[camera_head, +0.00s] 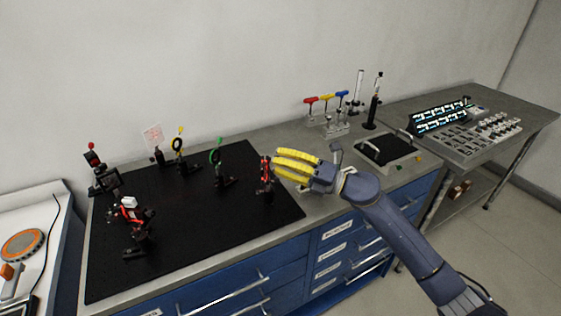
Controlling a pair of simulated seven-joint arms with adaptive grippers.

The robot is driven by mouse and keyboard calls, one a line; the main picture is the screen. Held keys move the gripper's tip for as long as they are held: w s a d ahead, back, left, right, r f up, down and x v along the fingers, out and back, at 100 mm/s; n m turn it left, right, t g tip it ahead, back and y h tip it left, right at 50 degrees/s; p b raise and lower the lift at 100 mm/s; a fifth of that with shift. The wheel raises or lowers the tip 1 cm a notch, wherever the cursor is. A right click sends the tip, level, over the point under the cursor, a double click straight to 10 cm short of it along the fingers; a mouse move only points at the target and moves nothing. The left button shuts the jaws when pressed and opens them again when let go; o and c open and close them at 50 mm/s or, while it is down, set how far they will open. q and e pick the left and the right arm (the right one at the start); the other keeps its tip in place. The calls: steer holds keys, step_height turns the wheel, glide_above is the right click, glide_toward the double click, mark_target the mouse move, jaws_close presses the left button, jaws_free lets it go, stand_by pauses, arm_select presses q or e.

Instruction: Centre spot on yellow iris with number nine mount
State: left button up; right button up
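Several other mounts stand on the board. One with red parts (265,172) stands at its right side. I cannot read a number nine on any mount. My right gripper (277,165), with yellow fingers, points left with its tips close to this red-marked mount. I cannot tell whether they touch it, or whether the fingers are closed. A white card with red marks (152,136) stands left of the yellow iris. My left gripper is not in view.
Black mounts (103,178) and a red-and-white mount (129,207) stand at left. Coloured-handle drivers (326,98) and a grey tray (388,150) are at right. The board's front middle is clear.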

steer(key=shift+o, duration=1.1)
steer(key=shift+d, duration=0.1)
steer(key=v, duration=1.2)
